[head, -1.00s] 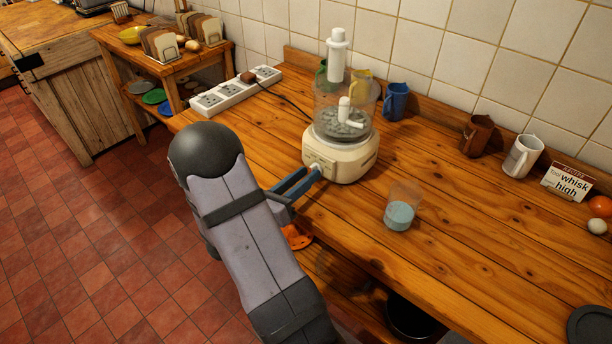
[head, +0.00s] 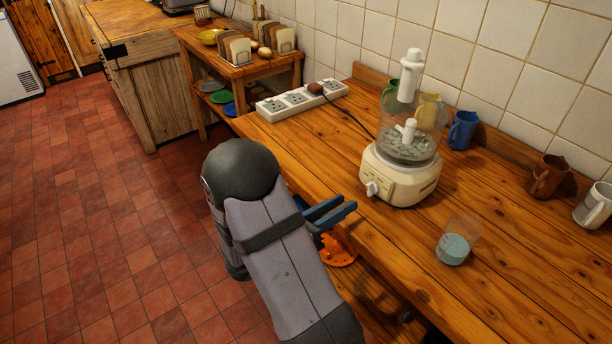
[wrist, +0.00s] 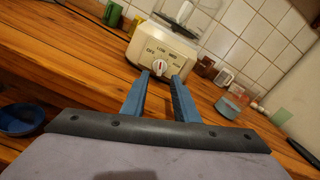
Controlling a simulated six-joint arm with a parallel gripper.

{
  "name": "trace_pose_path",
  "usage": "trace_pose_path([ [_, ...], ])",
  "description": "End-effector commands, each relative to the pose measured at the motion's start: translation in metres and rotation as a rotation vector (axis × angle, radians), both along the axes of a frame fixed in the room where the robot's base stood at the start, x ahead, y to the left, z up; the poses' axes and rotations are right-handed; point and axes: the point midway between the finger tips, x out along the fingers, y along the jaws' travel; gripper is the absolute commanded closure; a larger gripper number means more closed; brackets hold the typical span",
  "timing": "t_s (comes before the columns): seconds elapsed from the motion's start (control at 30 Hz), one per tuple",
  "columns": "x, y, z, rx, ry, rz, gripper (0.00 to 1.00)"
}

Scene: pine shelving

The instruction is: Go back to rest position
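My gripper (head: 335,214) is at the front edge of the wooden counter (head: 480,285), left of the food processor (head: 400,178). Its two blue fingers are apart with nothing between them. In the wrist view my gripper (wrist: 158,97) points at the processor's cream base (wrist: 160,55), and a gap lies between the fingertips and the dial (wrist: 160,67). The dial is red and white, with OFF, LOW and MED marked around it; its exact setting is too small to tell. The processor's clear bowl (head: 412,140) holds grey contents.
A clear cup of pale blue liquid (head: 454,249) stands right of the processor. A power strip (head: 300,99) with a plug lies at the back left. Mugs, including a blue one (head: 462,130), line the wall. An orange item (head: 338,250) is below the counter edge. Floor at left is clear.

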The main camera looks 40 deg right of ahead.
Motion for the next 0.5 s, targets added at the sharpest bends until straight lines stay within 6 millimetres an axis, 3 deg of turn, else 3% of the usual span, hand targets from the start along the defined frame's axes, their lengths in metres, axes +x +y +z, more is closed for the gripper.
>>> trace_pose_path([
  [0.17,-0.006,0.000,0.002,0.017,-0.020,-0.022,0.73],
  [0.27,-0.021,0.002,0.005,0.064,-0.068,-0.083,0.73],
  [0.5,-0.084,0.029,0.003,0.293,-0.336,-0.374,0.73],
])
